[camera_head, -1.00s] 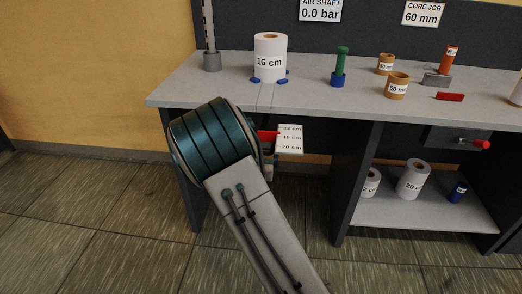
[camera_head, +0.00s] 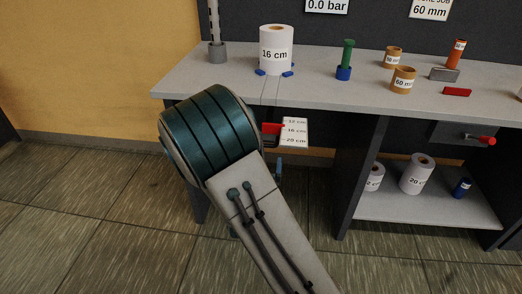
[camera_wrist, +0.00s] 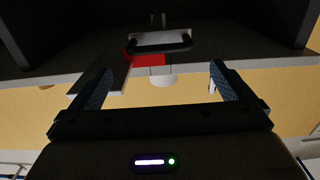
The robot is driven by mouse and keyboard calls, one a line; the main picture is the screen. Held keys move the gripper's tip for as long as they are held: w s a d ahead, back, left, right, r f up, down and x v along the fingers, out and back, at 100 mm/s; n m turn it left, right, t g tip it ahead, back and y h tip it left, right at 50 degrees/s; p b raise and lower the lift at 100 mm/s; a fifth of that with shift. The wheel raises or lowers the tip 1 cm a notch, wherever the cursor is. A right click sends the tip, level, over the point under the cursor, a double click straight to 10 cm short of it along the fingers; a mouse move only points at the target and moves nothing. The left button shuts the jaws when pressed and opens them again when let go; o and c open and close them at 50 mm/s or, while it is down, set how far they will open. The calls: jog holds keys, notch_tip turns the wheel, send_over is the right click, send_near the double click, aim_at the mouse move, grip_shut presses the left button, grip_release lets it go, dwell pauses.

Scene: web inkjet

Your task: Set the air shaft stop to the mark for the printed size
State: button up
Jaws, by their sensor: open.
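The red air shaft stop (camera_head: 272,128) hangs under the bench's front edge, partly hidden by my arm. It sits beside the white scale card (camera_head: 294,132) marked 12, 16 and 20 cm. It appears level with the upper part of the card, around 12 to 16 cm; the exact mark cannot be told. The white roll (camera_head: 276,55) on the bench reads 16 cm. In the wrist view the red stop (camera_wrist: 148,59) lies beyond my gripper (camera_wrist: 158,84), whose two fingers are wide apart and empty. In the head view only a blue finger shows below the stop.
The bench top (camera_head: 200,82) overhangs the stop. A green-and-blue piece (camera_head: 345,60), brown cores (camera_head: 403,80) and a red block (camera_head: 457,92) stand on it. A red-knobbed lever (camera_head: 487,141) is at right. The lower shelf (camera_head: 420,207) holds rolls.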

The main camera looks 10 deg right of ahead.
jog(key=shift+p+v, duration=0.85)
jog(key=shift+v, duration=1.65)
jog(key=s+r+g+y+p, duration=0.4)
jog(key=r+g+y+p, duration=0.35)
jog(key=r+p, duration=0.5)
jog(key=s+d+r+n+g+h+p, duration=0.1)
jog(key=s+d+r+g+p, duration=0.1)
jog(key=s+r, duration=0.5)
jog(key=s+d+r+n+g+h+p, duration=0.1)
jog(key=s+d+r+n+g+p, duration=0.1)
jog(key=s+r, duration=0.6)
jog(key=s+d+g+p, duration=0.1)
jog(key=d+g, duration=0.1)
jog(key=g, duration=0.1)
jog(key=shift+s+d+r, duration=0.15)
jog(key=shift+s, duration=0.25)
